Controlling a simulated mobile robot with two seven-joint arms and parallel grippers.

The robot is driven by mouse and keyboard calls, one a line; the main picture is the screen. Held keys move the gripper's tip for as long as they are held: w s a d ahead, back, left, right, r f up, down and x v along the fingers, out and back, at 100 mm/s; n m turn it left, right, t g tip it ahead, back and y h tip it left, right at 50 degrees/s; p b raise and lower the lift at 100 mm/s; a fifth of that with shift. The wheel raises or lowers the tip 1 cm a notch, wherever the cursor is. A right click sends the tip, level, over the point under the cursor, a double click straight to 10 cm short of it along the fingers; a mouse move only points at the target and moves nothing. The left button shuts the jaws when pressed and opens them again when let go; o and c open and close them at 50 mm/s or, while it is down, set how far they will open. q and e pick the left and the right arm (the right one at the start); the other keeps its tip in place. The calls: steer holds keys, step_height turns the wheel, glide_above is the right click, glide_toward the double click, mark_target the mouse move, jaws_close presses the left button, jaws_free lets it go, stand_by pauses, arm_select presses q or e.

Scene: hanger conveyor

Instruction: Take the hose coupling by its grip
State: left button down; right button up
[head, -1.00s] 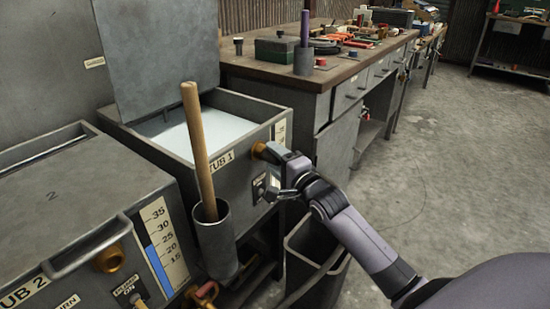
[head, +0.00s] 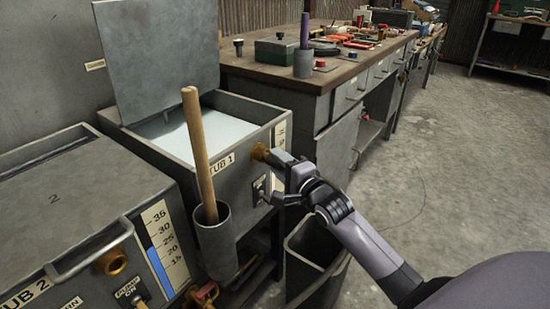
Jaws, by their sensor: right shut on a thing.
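My right gripper (head: 284,178) is at the front of tub 1, just right of its brass fitting (head: 260,152). It is shut on the hose coupling, which its fingers and hand mostly hide. I cannot make out the coupling's grip, or whether the coupling touches the brass fitting. My left gripper is not in view.
Tub 1 (head: 178,160) stands open with pale liquid inside. A wooden handle (head: 198,145) stands in a grey holder (head: 215,242) on its front. Tub 2 (head: 75,215) is at left, with a brass port (head: 112,262). A grey bin (head: 315,270) stands below my right arm; floor is clear at right.

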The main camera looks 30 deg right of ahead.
steer(key=shift+s+d+r+p, duration=0.1)
steer(key=shift+s+d+p, duration=0.2)
steer(key=shift+s+p, duration=0.25)
steer(key=shift+s+d+p, duration=0.25)
steer(key=shift+s+p, duration=0.1)
steer(key=shift+s, duration=0.35)
steer(key=shift+s+d, duration=0.1)
steer(key=shift+s, duration=0.1)
